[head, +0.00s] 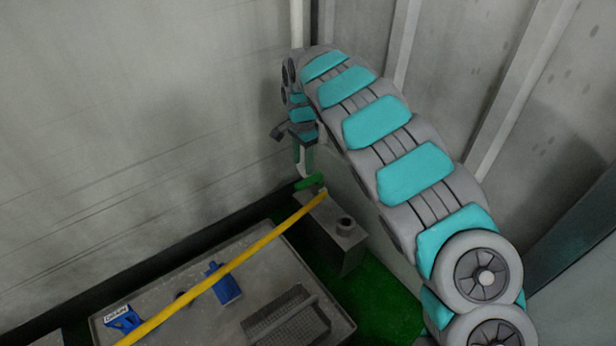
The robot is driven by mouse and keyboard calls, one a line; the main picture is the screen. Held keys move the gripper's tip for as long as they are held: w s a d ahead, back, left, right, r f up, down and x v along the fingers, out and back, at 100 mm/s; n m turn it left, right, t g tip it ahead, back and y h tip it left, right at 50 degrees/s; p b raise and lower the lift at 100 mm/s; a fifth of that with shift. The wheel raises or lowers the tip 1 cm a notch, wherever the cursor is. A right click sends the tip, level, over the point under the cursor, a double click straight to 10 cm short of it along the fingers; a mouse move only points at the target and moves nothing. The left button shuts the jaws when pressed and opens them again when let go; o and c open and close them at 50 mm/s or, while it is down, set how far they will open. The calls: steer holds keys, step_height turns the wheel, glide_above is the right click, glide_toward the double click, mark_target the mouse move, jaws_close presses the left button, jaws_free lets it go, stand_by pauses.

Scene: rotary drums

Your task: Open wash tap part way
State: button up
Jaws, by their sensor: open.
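A small green lever (310,181) sits at the far end of a yellow pipe (235,262), above a grey box. It looks like the wash tap's handle, but no label on it can be read. My gripper (302,168) hangs from the end of my arm, just above the green lever, with its fingers pointing down. The jaws are open and I see nothing between them. From this angle I cannot tell whether a finger touches the lever, and the gripper is small in view.
A grey tray (205,318) at lower left holds a blue fitting (222,284), a blue labelled piece (123,319) and a dark grate (287,317). Walls (130,110) close in behind; green floor (378,300) shows at right.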

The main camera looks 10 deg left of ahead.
mark_target(303, 182)
step_height(303, 182, down, 7)
steer(key=shift+f, duration=0.2)
stand_by(0.3)
jaws_close()
stand_by(1.3)
